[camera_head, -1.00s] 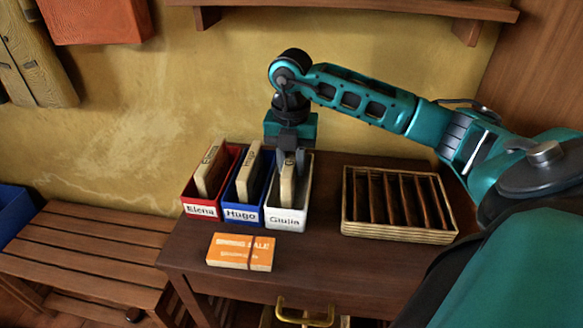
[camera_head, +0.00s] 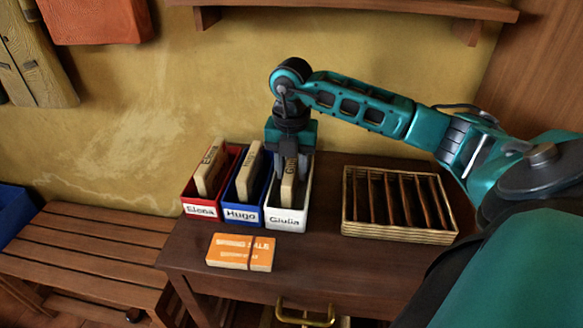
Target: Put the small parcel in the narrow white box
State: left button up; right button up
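The narrow white box (camera_head: 287,219), labelled "Giulia", stands on the dark wooden table, rightmost of three boxes. A small tan parcel (camera_head: 287,187) stands upright on its edge inside it, its upper part above the rim. My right gripper (camera_head: 290,172) points down over the white box at the parcel's top. Its fingers look spread, one on either side of the parcel, with gaps visible. The parcel's lower part is hidden by the box wall. My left gripper is not in view.
A blue box (camera_head: 242,214) labelled "Hugo" and a red box (camera_head: 199,209) labelled "Elena" stand to the left, each holding a tan parcel. An orange-topped bundle (camera_head: 240,250) lies in front. A slatted wicker tray (camera_head: 396,233) stands right. A wooden bench (camera_head: 90,250) is at left.

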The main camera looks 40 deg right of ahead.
notch_tip(320, 180, up, 11)
jog(key=shift+f+p, duration=0.1)
jog(key=shift+p, duration=0.45)
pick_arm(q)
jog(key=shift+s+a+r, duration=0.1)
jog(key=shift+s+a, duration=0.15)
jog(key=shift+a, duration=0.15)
pick_arm(e)
jog(key=shift+r, duration=0.4)
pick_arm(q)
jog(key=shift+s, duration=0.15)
pick_arm(e)
jog(key=shift+s, duration=0.1)
